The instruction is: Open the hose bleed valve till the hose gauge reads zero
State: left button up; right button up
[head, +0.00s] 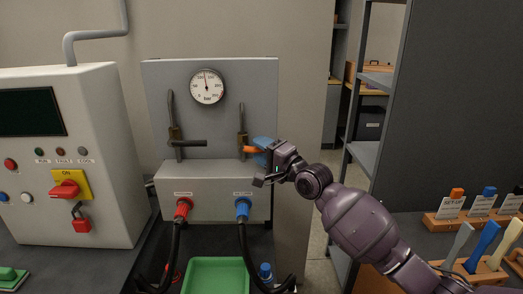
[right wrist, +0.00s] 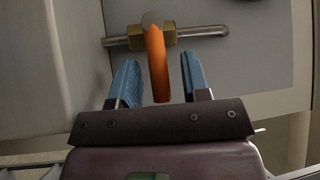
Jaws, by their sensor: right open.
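The round white gauge (head: 207,87) is on the grey panel, its needle pointing nearly straight up, away from zero. Below it to the right is a brass valve (head: 242,140) on a vertical pipe, with an orange lever (head: 252,150) sticking out toward me. The right wrist view shows the brass valve body (right wrist: 152,37) and the orange lever (right wrist: 157,65). My right gripper (head: 262,150) is open, its blue fingers on either side of the lever with gaps visible in the right wrist view (right wrist: 161,80). My left gripper is not in view.
A second valve with a dark lever (head: 190,143) is left of the orange one. Red (head: 182,208) and blue (head: 242,208) hose couplings sit below. A green tray (head: 216,276) is on the bench. A control cabinet (head: 110,150) stands left; a rack of tools (head: 485,270) is right.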

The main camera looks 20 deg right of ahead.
grip_shut()
dwell(0.3)
jog(key=shift+w, duration=0.1)
